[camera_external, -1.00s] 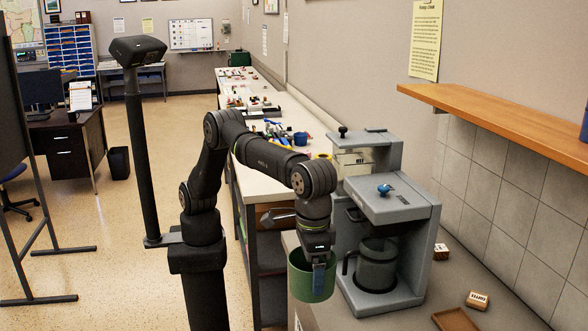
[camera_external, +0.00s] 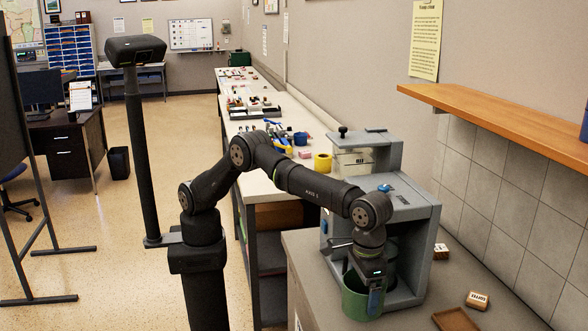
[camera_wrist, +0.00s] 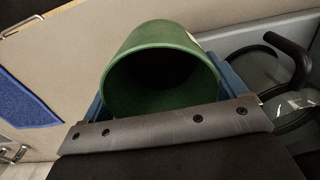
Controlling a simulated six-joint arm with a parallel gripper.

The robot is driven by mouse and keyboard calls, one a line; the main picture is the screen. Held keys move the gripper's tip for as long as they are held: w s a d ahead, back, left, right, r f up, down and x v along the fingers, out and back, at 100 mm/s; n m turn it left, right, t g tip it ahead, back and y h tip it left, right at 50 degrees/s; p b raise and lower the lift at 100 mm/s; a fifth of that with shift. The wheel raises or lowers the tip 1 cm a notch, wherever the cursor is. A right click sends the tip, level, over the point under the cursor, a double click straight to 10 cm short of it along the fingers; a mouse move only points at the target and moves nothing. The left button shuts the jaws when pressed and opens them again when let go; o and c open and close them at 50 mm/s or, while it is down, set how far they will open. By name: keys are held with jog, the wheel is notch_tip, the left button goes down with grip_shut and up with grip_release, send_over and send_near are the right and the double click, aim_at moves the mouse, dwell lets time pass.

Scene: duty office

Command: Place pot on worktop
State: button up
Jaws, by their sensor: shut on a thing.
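The green pot (camera_external: 357,303) is at the front of the grey worktop (camera_external: 312,270), close before the coffee machine. My gripper (camera_external: 374,300) is shut on the pot, pointing down at its right side. In the wrist view, the pot (camera_wrist: 118,60) sits between the blue fingers (camera_wrist: 165,95), its dark open mouth towards the camera. I cannot tell if the pot's base touches the worktop.
The grey coffee machine (camera_external: 412,225) stands right behind the pot. Its glass carafe with a black handle (camera_wrist: 292,55) is close to the pot's right in the wrist view. A brown tray (camera_external: 456,320) and small labelled blocks (camera_external: 478,300) lie to the right. A wooden shelf (camera_external: 500,120) juts from the wall.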

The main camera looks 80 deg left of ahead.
jog(key=shift+f, duration=1.9)
jog(key=shift+f, duration=0.1)
jog(key=shift+f, duration=0.5)
jog(key=o, duration=0.8)
notch_tip(320, 180, up, 13)
